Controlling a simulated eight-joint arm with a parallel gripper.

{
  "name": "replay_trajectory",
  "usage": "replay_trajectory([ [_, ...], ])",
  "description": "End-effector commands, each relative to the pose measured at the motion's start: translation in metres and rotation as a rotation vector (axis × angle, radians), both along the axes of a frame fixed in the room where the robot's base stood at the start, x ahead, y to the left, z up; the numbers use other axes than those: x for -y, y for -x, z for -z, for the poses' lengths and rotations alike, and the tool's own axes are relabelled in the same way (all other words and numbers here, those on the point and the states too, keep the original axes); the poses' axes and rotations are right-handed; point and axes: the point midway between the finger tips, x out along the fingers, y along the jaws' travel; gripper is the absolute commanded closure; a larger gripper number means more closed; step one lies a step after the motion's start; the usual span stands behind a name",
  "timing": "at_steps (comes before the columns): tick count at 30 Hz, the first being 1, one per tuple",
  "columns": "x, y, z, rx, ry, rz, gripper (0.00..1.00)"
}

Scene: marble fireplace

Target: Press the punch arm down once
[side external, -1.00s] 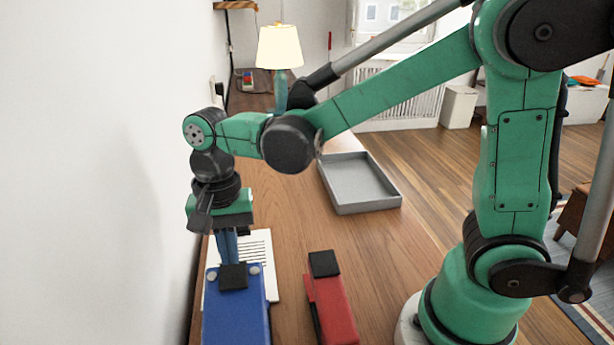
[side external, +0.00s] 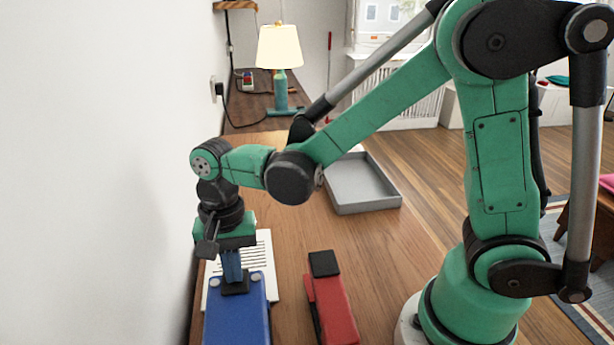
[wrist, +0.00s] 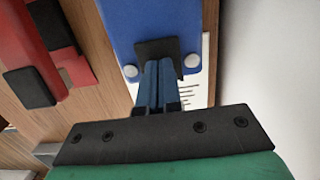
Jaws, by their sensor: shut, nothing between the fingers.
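The blue hole punch (side external: 237,315) stands at the front left of the table, with a black pad (side external: 236,287) at its far end. In the wrist view the blue punch (wrist: 150,18) is at the top, with the black pad (wrist: 158,47) and a silver rivet on each side. A printed white sheet (side external: 264,262) lies by the punch's far end. My gripper (side external: 234,281) points down with its blue fingers shut and empty. The fingertips (wrist: 158,62) are at the black pad and appear to touch it.
A red stapler-like tool (side external: 332,305) with a black end lies right of the blue punch. A grey tray (side external: 362,186) sits farther back. A lamp (side external: 280,60) stands at the far end. A white wall runs close along the left. Wood between punch and red tool is clear.

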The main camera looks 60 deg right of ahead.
Motion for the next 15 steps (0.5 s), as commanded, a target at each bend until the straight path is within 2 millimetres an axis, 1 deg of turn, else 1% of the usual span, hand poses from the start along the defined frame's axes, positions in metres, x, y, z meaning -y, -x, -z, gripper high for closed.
replay_trajectory([
  [2,0.001,-0.002,-0.001,-0.001,-0.001,0.0,1.0],
  [9,0.02,-0.02,-0.01,0.0,-0.001,0.003,1.0],
  [15,0.021,-0.021,-0.01,-0.001,-0.001,-0.001,1.0],
])
